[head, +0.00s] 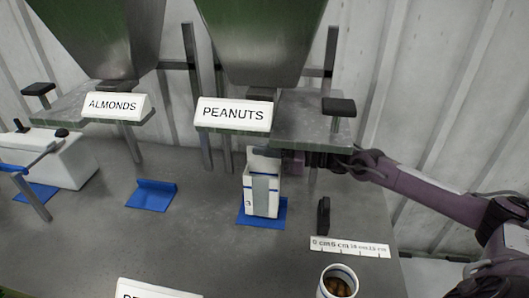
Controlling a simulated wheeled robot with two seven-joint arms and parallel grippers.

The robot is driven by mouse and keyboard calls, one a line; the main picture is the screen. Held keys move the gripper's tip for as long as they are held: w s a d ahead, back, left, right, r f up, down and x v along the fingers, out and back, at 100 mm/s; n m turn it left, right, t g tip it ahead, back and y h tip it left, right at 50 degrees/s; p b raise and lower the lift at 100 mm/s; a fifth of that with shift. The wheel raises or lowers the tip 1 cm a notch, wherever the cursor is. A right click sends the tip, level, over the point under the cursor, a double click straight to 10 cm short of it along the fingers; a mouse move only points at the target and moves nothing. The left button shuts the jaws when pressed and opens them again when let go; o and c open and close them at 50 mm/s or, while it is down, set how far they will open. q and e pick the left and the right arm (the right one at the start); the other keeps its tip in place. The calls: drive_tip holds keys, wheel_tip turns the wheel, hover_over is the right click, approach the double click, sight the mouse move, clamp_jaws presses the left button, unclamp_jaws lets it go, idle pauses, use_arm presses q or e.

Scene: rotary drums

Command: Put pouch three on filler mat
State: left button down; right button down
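Pouch three (248,200), white with blue lines, a grey front panel and a "3", stands upright beneath the PEANUTS filler (262,40). It is on the blue filler mat (278,212), whose edges show around its base. My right gripper (291,160) is at the upper right of the pouch, just under the filler's shelf, with its arm coming in from the right. Its fingers are hidden or too small to make out, so I cannot tell whether it holds the pouch. My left gripper is not in view.
An empty blue mat (151,196) lies beneath the ALMONDS filler (110,40). A white machine with a blue bar (50,160) is at the left. A ruler strip (350,247), a dark upright block (323,216) and a cup with brown contents (338,283) are at the right.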

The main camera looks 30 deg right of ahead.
drive_tip(key=shift+f+p, duration=0.35)
drive_tip(key=shift+f, duration=0.4)
drive_tip(key=shift+f+b, duration=0.3)
drive_tip(key=shift+b, duration=0.1)
drive_tip(key=c, duration=1.7)
unclamp_jaws()
drive_tip(key=shift+r, duration=0.1)
